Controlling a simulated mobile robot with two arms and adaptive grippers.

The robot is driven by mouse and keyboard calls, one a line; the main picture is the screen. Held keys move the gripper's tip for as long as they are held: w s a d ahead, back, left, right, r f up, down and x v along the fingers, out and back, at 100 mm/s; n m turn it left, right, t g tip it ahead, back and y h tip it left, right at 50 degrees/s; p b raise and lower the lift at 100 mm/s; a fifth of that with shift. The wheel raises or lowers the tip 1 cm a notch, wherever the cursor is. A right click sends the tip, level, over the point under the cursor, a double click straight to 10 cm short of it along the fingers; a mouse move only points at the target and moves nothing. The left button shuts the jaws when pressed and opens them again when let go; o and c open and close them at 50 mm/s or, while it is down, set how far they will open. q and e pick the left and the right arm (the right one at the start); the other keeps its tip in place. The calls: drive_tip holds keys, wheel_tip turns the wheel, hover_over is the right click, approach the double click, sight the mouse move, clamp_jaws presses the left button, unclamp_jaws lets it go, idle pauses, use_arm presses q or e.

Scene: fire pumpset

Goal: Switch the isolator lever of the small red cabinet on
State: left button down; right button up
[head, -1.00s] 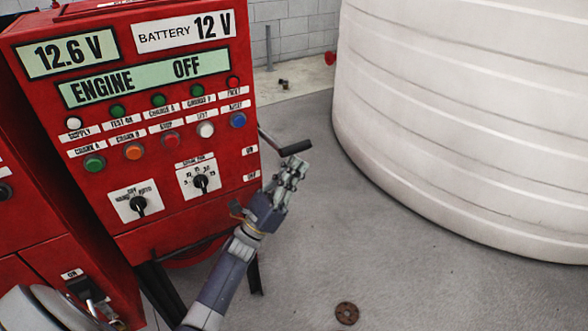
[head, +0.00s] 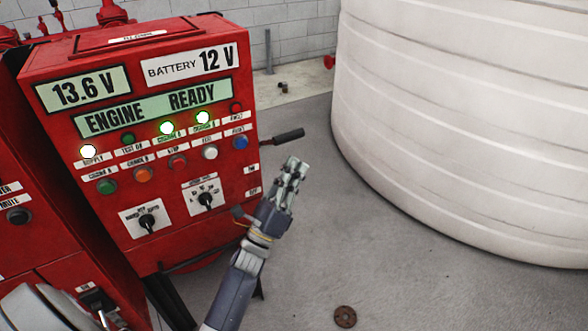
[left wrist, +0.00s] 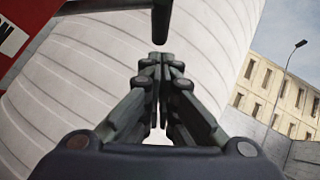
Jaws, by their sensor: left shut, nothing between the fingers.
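The small red cabinet (head: 200,241) stands at the left of the head view. Its display reads ENGINE READY, 13.6 V, and several lamps are lit. My left gripper (head: 298,163) is shut and empty, just below the handle, with a small gap. In the left wrist view, the shut fingers (left wrist: 161,60) point at the dark lever handle (left wrist: 161,20) just beyond their tips. My right gripper is out of view.
A large white ribbed tank (head: 465,130) fills the right side. A rusty round disc (head: 345,316) lies on the grey floor. Another red cabinet (head: 40,240) adjoins at the left.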

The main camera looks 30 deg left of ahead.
sight(278, 139)
use_arm(q)
drive_tip(key=shift+w+a+r+n+g+y+p, duration=0.1)
drive_tip(key=shift+a+r+n+g+y+p, duration=0.15)
drive_tip(key=shift+r+n+y+p, duration=0.75)
drive_tip(key=shift+w+a+r+n+g+y+p, duration=0.15)
drive_tip(key=shift+r+n+g+y+p, duration=0.1)
drive_tip(key=shift+r+n+y+p, duration=0.7)
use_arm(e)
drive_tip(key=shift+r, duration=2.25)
use_arm(q)
drive_tip(key=shift+f+b, duration=0.3)
